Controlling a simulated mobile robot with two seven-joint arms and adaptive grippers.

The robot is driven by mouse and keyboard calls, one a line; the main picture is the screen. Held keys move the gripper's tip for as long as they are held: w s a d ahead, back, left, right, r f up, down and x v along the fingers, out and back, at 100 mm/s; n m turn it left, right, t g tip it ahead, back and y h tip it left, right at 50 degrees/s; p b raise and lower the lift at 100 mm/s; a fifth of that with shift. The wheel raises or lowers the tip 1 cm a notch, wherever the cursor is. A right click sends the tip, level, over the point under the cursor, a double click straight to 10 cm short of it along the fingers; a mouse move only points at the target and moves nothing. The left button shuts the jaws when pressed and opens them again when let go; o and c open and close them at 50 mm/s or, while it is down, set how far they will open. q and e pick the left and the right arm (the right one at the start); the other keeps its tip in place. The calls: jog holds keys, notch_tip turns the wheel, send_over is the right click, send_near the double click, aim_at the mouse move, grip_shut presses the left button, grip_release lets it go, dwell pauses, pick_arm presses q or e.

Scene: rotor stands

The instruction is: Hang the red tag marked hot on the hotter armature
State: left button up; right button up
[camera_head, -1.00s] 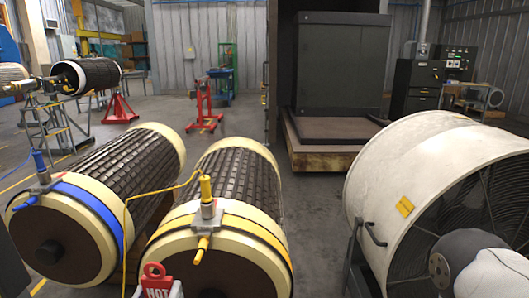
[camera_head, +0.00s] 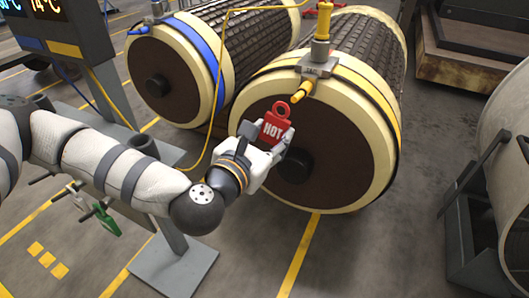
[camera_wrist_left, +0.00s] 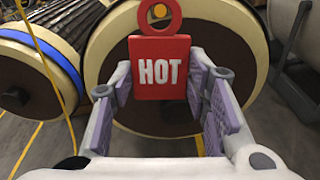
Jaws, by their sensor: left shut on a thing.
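My left gripper (camera_head: 266,138) is shut on the red tag (camera_head: 275,125) marked HOT and holds it upright. The tag is in front of the end face of the yellow-strapped armature (camera_head: 350,165). Its ring is just below and left of the yellow peg (camera_head: 302,91) on that armature's clamp. In the left wrist view the tag (camera_wrist_left: 163,68) sits between the fingers, and a yellow spot shows through its ring. I cannot tell whether ring and peg touch. The blue-strapped armature (camera_head: 182,75) lies to the left. My right gripper is not in view.
A display post (camera_head: 85,75) at upper left has a blue and an orange temperature readout, partly cut off. A yellow cable (camera_head: 221,90) hangs between post and clamp. A green tag (camera_head: 106,219) hangs on the post's bracket. A large fan drum (camera_head: 505,130) stands right; floor between is clear.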

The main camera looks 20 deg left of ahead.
pick_arm(q)
jog(key=shift+w+d+f+b, duration=0.15)
jog(key=shift+w+b, duration=0.15)
jog(key=shift+w, duration=0.55)
jog(key=shift+w+a+f+b, duration=0.15)
jog(key=shift+w+b, duration=0.2)
jog(key=shift+w, duration=0.45)
jog(key=shift+w+d+f+b, duration=0.15)
jog(key=shift+w+b, duration=0.15)
jog(key=shift+w, duration=0.55)
jog(key=shift+w, duration=0.2)
jog(key=shift+w+f, duration=0.1)
jog(key=shift+w, duration=0.2)
jog(key=shift+w, duration=0.1)
jog(key=shift+w+f+b, duration=0.1)
jog(key=shift+w+b, duration=0.3)
jog(key=shift+w, duration=0.05)
jog(key=shift+w+f, duration=0.1)
jog(key=shift+w, duration=0.15)
jog(key=shift+w+f+b, duration=0.2)
jog(key=shift+w+b, duration=0.4)
jog(key=shift+w, duration=0.45)
jog(key=shift+f, duration=0.25)
